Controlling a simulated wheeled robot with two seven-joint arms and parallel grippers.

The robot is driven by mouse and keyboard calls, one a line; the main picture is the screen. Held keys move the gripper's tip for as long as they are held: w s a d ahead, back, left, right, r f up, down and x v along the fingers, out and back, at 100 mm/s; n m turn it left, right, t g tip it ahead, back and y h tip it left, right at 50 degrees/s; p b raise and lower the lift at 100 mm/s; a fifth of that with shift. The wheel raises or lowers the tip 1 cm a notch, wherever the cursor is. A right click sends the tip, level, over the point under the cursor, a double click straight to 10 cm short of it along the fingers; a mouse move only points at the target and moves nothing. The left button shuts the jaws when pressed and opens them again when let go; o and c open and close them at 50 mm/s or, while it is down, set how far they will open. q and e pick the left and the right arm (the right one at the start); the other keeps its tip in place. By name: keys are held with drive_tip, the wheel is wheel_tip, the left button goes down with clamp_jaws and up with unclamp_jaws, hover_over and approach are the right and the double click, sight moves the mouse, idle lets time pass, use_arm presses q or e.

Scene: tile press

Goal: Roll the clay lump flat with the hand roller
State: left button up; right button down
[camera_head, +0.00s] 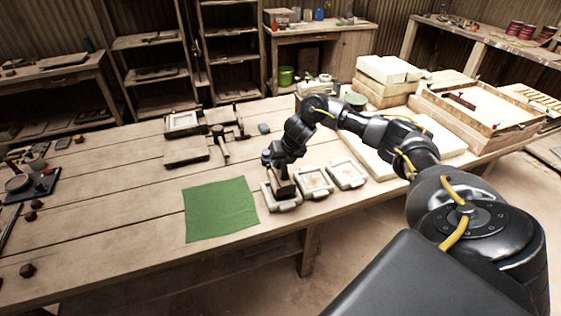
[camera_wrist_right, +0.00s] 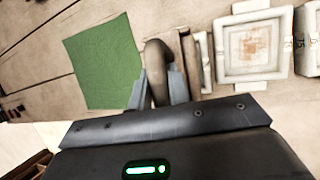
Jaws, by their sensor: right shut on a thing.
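My right gripper (camera_head: 275,172) is over the front edge of the wooden bench, just right of the green cloth. In the right wrist view the gripper (camera_wrist_right: 159,92) is shut on a smooth brown-grey rounded thing (camera_wrist_right: 157,62), which looks like a thick bar or handle. I cannot tell whether it is part of the hand roller. In the head view a brown block (camera_head: 283,187) shows just under the gripper, over a pale tile frame (camera_head: 286,205). I cannot clearly make out a clay lump. My left gripper is not in view.
The green cloth (camera_head: 220,210) lies flat left of the gripper. Two more tile frames (camera_head: 314,181) (camera_head: 346,175) stand to the right. A wooden mallet-like tool (camera_head: 222,150) and boards (camera_head: 186,152) lie further back. Small dark lumps (camera_head: 27,270) are at far left. The bench's middle left is clear.

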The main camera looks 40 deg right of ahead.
drive_tip(key=shift+f, duration=0.15)
drive_tip(key=shift+f+b, duration=0.8)
drive_tip(key=shift+f, duration=0.05)
drive_tip(key=shift+r, duration=0.1)
drive_tip(key=shift+s+d, duration=0.2)
drive_tip(key=shift+d, duration=0.35)
